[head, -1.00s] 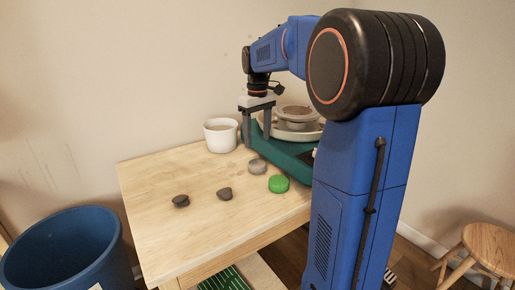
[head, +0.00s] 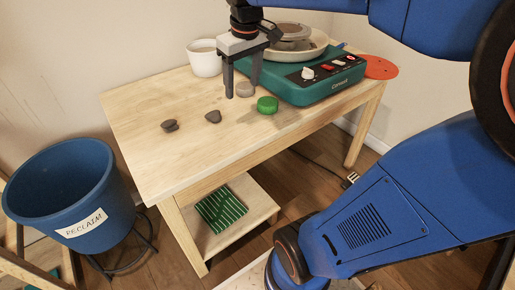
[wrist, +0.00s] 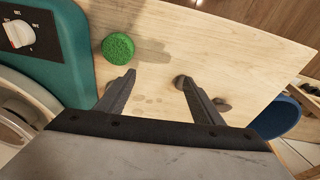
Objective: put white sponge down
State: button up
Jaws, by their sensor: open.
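No clearly white sponge shows. A pale grey round piece (head: 245,89), which may be it, lies on the wooden table (head: 150,103) beside the green round sponge (head: 267,105). My gripper (head: 242,92) is open, its fingers pointing down beside the grey piece in the head view; whether they touch it I cannot tell. In the wrist view, the space between the fingertips (wrist: 156,79) shows bare table with damp spots. The green sponge (wrist: 118,46) is beyond the left finger there.
Two dark grey pieces (head: 213,116) (head: 170,126) lie left of the gripper. A white cup (head: 205,60) stands behind. The green pottery wheel (head: 318,90) is to the right. A blue reclaim bucket (head: 62,185) stands left of the table. The table's front left is clear.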

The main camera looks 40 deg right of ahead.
jog(key=shift+m+t, duration=0.3)
jog(key=shift+t, duration=0.5)
jog(key=s+a+f, duration=0.1)
jog(key=s, duration=0.2)
jog(key=s+a+f, duration=0.1)
jog(key=s+f, duration=0.1)
jog(key=s, duration=0.1)
jog(key=s+a+f, duration=0.2)
jog(key=s, duration=0.1)
jog(key=shift+s+a, duration=0.1)
jog(key=shift+s, duration=0.2)
jog(key=s+a+f+t, duration=0.1)
jog(key=s+f, duration=0.4)
jog(key=shift+s+a+f+m, duration=0.15)
jog(key=shift+s+a+m, duration=0.15)
jog(key=shift+s+a, duration=0.1)
